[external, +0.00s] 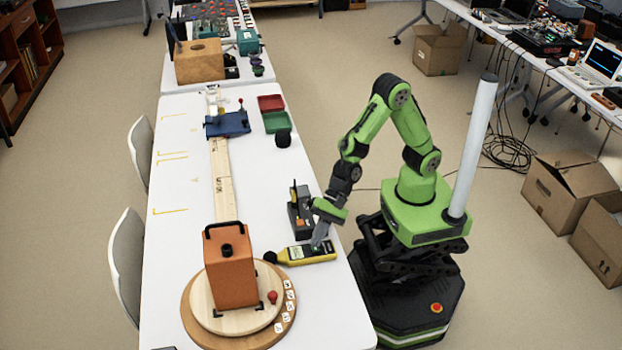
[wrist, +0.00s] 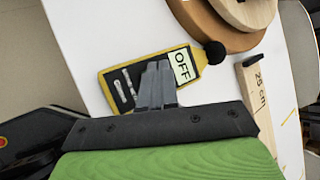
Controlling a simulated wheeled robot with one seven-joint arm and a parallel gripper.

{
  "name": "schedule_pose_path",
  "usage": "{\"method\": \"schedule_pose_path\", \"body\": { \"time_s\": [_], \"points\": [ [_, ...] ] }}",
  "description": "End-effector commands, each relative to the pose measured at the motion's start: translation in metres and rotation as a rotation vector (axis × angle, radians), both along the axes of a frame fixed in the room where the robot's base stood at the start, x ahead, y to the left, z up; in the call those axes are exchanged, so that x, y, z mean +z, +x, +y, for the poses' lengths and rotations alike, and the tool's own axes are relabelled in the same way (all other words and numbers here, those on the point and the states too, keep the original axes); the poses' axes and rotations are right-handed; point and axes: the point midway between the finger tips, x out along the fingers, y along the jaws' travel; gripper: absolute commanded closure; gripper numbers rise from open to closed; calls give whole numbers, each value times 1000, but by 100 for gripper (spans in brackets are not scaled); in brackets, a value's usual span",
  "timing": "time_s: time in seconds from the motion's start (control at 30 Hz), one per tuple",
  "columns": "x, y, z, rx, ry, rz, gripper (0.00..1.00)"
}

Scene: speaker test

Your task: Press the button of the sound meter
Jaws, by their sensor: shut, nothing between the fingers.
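The sound meter (external: 308,253) is a yellow and dark handheld device with a black ball tip, lying on the white table near its right edge. In the wrist view the sound meter (wrist: 122,85) shows a screen reading OFF and pale marks on its dark face. My gripper (external: 318,243) is shut and empty, its fingertips over the meter's face. In the wrist view my gripper (wrist: 157,68) covers part of the face beside the screen. The button is not clearly seen, and I cannot tell whether the fingertips touch the meter.
An orange speaker box (external: 230,275) stands on a round wooden turntable (external: 193,318) left of the meter. A black device (external: 300,212) stands just behind the meter. A wooden ruler board (external: 221,185) runs along the table. Red (external: 271,102) and green (external: 276,122) trays lie farther back.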

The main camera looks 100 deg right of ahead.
Motion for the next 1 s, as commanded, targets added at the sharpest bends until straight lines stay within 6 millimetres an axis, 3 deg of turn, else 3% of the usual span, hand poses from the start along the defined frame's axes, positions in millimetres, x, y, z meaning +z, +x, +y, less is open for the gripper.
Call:
{"method": "schedule_pose_path", "body": {
  "time_s": [1.0],
  "points": [
    [-10,0,0,0,0,0,100]
  ]
}}
